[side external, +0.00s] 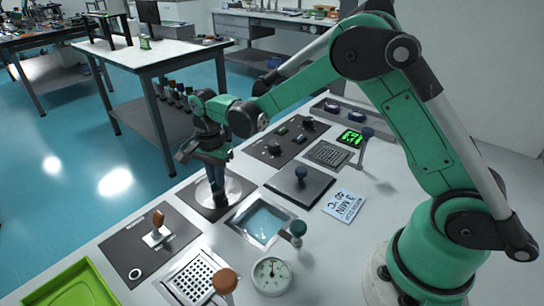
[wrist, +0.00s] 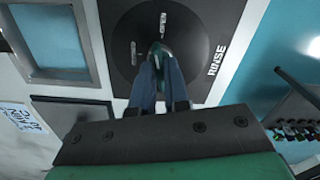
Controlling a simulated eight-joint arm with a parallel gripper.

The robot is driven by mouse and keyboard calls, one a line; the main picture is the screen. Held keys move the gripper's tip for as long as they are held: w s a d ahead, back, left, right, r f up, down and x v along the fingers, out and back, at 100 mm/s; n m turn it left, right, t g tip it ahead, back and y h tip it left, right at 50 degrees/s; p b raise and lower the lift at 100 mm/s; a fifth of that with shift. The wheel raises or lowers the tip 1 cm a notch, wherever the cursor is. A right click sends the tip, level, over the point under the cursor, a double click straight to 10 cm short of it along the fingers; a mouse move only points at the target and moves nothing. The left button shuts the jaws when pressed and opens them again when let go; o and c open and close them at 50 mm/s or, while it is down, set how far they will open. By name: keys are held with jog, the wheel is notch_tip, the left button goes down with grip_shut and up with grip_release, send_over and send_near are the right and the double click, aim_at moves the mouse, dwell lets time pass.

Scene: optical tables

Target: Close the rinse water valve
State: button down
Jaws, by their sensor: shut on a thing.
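The rinse valve is a dark plate with a round dial (wrist: 120,65) marked OPEN and RINSE in the wrist view; a second small marking is too small to read. A teal handle (wrist: 159,47) stands at the dial's centre. My gripper (wrist: 160,72) is shut on this handle, with its blue fingers on either side hiding its lower part. In the side external view my gripper (side external: 215,184) reaches down to the valve plate (side external: 192,196) and hides the handle. The handle's exact angle is hard to tell.
A water-filled basin (side external: 234,222) sits beside the valve plate. A green tray (side external: 46,291) is at the front left.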

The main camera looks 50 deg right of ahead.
jog(key=n, duration=1.1)
jog(key=shift+n, duration=1.8)
jog(key=c, duration=0.9)
grip_release()
jog(key=shift+o, duration=0.2)
jog(key=shift+r, duration=2.8)
